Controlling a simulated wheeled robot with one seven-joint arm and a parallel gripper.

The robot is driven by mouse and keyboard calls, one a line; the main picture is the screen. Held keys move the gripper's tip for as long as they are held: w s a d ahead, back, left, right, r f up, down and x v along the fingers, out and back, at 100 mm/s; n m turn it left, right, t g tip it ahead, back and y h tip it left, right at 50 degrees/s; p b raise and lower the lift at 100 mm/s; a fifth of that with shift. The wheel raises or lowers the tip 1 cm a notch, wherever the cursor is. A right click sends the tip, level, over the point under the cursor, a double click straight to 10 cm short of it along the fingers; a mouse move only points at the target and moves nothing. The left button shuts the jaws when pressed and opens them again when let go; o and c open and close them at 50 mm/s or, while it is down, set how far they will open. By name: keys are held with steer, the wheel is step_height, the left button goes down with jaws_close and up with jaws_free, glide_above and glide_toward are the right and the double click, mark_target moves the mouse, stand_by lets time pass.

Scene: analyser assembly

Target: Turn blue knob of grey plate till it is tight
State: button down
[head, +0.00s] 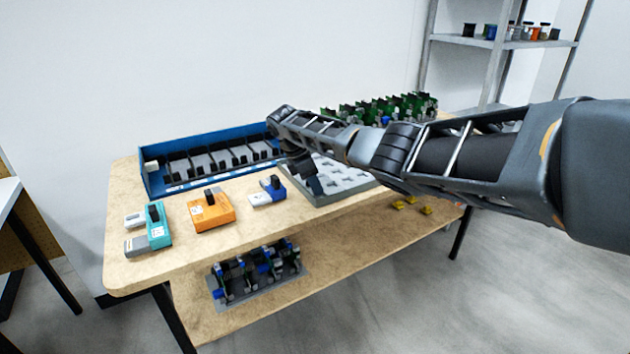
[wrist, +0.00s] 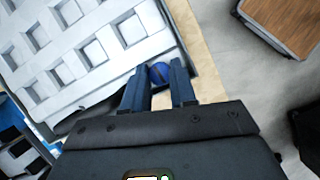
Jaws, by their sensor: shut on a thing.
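The grey plate (head: 345,181) lies on the wooden table and has rows of square recesses. It also shows in the wrist view (wrist: 75,65). The blue knob (wrist: 160,72) sits at the plate's edge near a corner. My gripper (wrist: 160,80) points down at that corner, with its two fingers on either side of the knob, shut on it. In the head view my gripper (head: 314,187) is at the plate's near left corner, and the knob cannot be made out there.
A blue rack (head: 157,180) with grey modules stands behind. Teal (head: 158,232), orange (head: 212,211) and blue-white (head: 266,193) devices lie left of the plate. Green boards (head: 390,108) stand at the back right. A lower shelf holds another assembly (head: 255,272).

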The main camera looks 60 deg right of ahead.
steer(key=shift+m, duration=0.6)
steer(key=c, duration=1.2)
jaws_free()
steer(key=shift+o, duration=0.2)
steer(key=shift+r, duration=0.1)
steer(key=v, duration=0.7)
steer(key=shift+w+r, duration=0.25)
steer(key=shift+r, duration=0.05)
steer(key=shift+s+f, duration=0.1)
